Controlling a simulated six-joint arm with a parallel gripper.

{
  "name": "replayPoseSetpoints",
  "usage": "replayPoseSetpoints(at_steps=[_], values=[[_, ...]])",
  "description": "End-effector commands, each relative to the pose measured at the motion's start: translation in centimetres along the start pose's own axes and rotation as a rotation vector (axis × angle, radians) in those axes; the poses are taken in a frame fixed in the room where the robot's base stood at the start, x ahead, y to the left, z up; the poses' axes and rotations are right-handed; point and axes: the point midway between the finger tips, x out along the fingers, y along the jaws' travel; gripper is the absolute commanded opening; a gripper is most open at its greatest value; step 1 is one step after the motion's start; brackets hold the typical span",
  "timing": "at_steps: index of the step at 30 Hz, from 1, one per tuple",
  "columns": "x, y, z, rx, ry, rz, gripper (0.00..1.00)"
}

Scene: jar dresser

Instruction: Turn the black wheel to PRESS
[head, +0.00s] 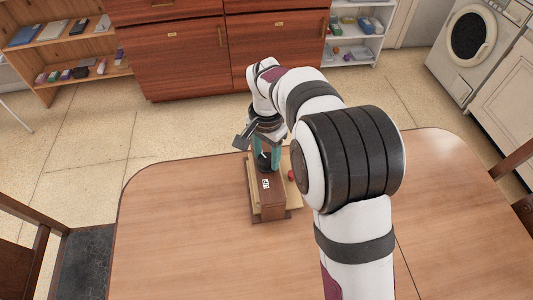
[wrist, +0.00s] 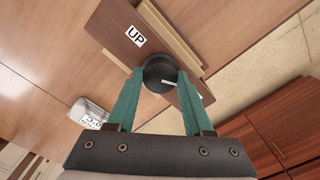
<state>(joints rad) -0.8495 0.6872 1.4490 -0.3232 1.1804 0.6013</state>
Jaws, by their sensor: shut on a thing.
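The black wheel (wrist: 158,68) sits on a brown wooden block in the wrist view, with a white pointer line on its face running toward the picture's right. My gripper (wrist: 160,76) is shut on the wheel, one teal finger on each side. In the head view my gripper (head: 266,163) points down over the block, and the wheel is a dark shape between its fingers. A white label reading UP (wrist: 135,36) is on the block beside the wheel. I cannot see a PRESS label; part of the block is hidden by my fingers.
The brown block (head: 272,205) stands on a lighter wooden base on the table (head: 180,230). A small red thing (head: 291,175) is right of it. A grey-white labelled object (wrist: 88,112) is left of my gripper in the wrist view. The table's left side is clear.

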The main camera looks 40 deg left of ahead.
Motion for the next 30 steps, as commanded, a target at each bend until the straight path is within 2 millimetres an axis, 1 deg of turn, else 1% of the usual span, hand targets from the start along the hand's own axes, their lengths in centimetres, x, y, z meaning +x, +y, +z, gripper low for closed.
replayPoseSetpoints(at_steps=[6, 12, 19, 30], values=[[-0.10, -0.02, -0.03, 0.138, 0.001, -0.001, 0.00], [-0.10, -0.02, -0.03, 0.220, 0.001, -0.002, 0.00], [-0.10, -0.02, -0.03, 0.263, 0.001, -0.002, 0.00], [-0.10, -0.03, -0.03, 0.270, 0.001, -0.002, 0.00]])
